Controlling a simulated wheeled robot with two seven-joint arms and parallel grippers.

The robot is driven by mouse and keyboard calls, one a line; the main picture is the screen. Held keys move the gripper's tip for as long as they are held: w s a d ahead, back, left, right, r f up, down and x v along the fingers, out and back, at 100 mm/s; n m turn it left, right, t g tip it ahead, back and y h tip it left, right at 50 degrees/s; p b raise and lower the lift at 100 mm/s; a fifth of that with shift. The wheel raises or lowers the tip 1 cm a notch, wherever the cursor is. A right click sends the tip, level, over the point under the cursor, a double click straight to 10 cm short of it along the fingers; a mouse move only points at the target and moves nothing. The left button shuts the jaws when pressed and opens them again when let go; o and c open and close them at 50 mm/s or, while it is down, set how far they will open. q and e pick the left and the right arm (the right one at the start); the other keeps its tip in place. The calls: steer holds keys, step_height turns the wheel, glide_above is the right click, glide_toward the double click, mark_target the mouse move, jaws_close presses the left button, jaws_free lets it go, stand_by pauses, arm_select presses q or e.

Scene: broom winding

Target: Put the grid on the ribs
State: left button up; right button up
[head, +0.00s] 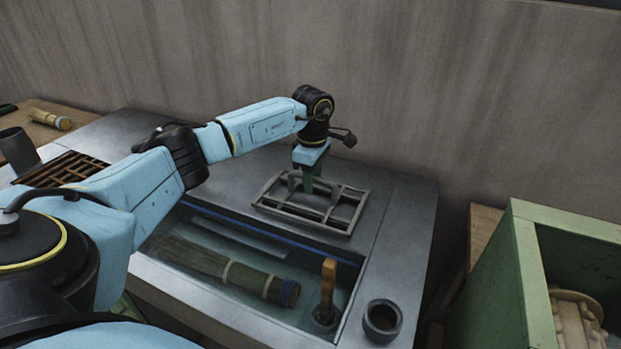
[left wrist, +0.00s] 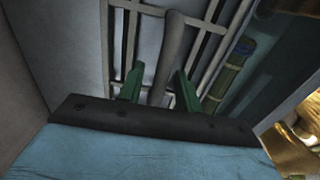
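The grid (head: 343,216), a grey metal frame with crossbars and a raised handle, lies on the metal bench top behind the sunken basin. My left gripper (head: 308,184) points down over it, its green fingers at the handle. In the left wrist view the grid's handle (left wrist: 170,48) runs between the two fingers (left wrist: 160,90), with a visible gap beside it, so the gripper is open around it. A brown slatted grating (head: 62,170), possibly the ribs, is set at the bench's left, partly hidden by my left arm. My right gripper is not in view.
The basin holds a broom (head: 235,273) lying in it and an upright wooden handle (head: 328,285) at its right end. A dark cup (head: 382,320) stands at the front right corner. A green crate (head: 520,270) stands at right. A grey wall (head: 420,90) is close behind.

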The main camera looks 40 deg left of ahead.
arm_select(q)
steer(key=shift+o, duration=0.5)
steer(key=shift+f, duration=0.35)
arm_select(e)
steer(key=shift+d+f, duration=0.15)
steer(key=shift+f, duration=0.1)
arm_select(q)
step_height(320, 180, up, 21)
steer(key=p, duration=0.9)
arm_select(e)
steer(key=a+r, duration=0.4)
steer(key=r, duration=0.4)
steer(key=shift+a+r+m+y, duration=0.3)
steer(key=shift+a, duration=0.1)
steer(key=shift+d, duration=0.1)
